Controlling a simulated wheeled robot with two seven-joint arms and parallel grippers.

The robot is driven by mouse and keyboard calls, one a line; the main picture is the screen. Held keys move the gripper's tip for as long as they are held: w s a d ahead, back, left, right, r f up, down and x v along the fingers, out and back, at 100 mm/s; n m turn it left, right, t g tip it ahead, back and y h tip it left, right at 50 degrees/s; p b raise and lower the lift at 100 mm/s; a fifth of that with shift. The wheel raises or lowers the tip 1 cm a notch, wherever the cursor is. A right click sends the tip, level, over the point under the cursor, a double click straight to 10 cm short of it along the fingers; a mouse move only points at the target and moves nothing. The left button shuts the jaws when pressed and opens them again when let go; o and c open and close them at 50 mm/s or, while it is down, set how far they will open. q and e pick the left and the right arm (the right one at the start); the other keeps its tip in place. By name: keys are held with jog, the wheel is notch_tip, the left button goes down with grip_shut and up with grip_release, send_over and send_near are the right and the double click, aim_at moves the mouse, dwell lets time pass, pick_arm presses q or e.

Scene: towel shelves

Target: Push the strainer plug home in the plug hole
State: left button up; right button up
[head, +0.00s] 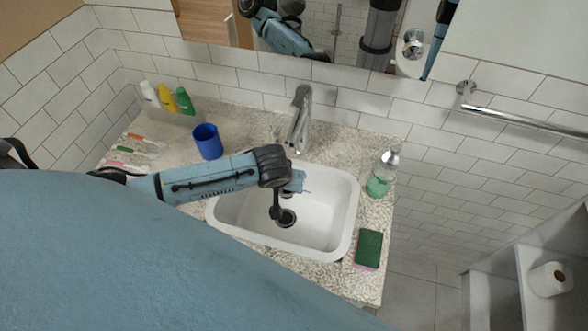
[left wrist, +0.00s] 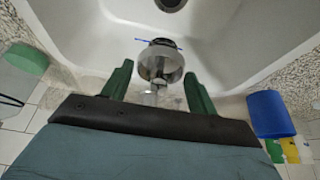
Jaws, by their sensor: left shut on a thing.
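My left gripper (head: 293,186) reaches in from the left over the white sink (head: 330,215). In the left wrist view its two green fingers (left wrist: 159,75) stand on either side of a round, greyish strainer plug (left wrist: 158,62) with a dark end, and are shut on it. A thin blue strip shows across the plug's dark end. The dark plug hole (head: 287,218) is in the basin floor, nearer the front than the gripper. In the left wrist view the plug hole (left wrist: 170,3) is at the top edge, apart from the plug. My right gripper is not in view.
A chrome tap (head: 300,115) stands behind the sink. A blue cup (head: 207,142) is at the left, a soap dispenser (head: 382,172) and a green sponge (head: 369,248) at the right. Several bottles (head: 168,97) stand at the back left. The basin's right part is clear.

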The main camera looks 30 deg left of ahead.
aim_at(282, 195)
pick_arm(q)
jog(key=f+b, duration=0.1)
jog(key=s+f+b, duration=0.2)
jog(key=shift+f, duration=0.35)
jog(key=b+x, duration=0.2)
jog(key=x, duration=0.1)
jog(key=shift+s+d, duration=0.15)
jog(key=shift+s+r, duration=0.1)
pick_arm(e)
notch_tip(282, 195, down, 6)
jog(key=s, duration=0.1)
pick_arm(q)
jog(key=shift+s+f+b, duration=0.1)
jog(key=shift+f+b, duration=1.1)
jog(key=shift+f, duration=1.75)
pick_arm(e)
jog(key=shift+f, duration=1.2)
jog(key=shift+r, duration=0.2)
